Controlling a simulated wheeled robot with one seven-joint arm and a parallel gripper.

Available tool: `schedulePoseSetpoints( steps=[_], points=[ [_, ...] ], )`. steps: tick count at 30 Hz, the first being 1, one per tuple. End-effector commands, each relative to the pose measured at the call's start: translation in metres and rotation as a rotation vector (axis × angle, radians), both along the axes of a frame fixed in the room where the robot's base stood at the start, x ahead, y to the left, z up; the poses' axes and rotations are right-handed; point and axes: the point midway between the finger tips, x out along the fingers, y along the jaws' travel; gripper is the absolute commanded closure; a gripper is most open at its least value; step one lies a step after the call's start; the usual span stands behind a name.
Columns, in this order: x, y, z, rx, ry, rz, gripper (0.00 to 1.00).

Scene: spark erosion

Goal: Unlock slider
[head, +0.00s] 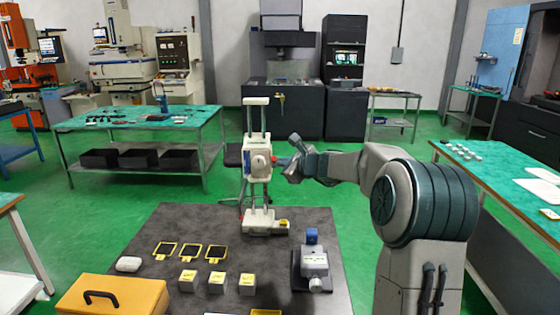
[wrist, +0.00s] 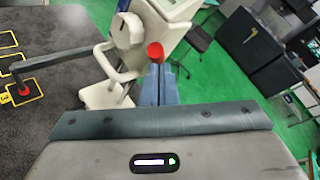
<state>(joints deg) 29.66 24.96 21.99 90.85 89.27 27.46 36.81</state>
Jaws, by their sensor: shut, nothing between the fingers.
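A white two-post stand (head: 257,115) rises from the dark table and carries a white slider (head: 257,158) with a round dial, about midway up. In the wrist view the slider (wrist: 127,32) is at upper middle. A red knob (wrist: 155,52) sits beside it, just beyond my fingertips in the picture; contact cannot be told. My gripper (head: 291,171) is right of the slider in the head view, its fingers shut and empty. In the wrist view my gripper (wrist: 157,75) points toward the red knob. A dark bar (wrist: 60,57) with a red tip extends left from the slider.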

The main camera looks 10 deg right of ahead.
Motion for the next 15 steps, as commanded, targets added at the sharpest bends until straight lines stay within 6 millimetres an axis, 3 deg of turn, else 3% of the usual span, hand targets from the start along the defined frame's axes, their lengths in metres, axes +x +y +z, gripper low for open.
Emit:
schedulePoseSetpoints(
  steps=[15],
  points=[
    [0.01,-0.013,0.015,0.0,-0.002,-0.014,1.0]
  ],
)
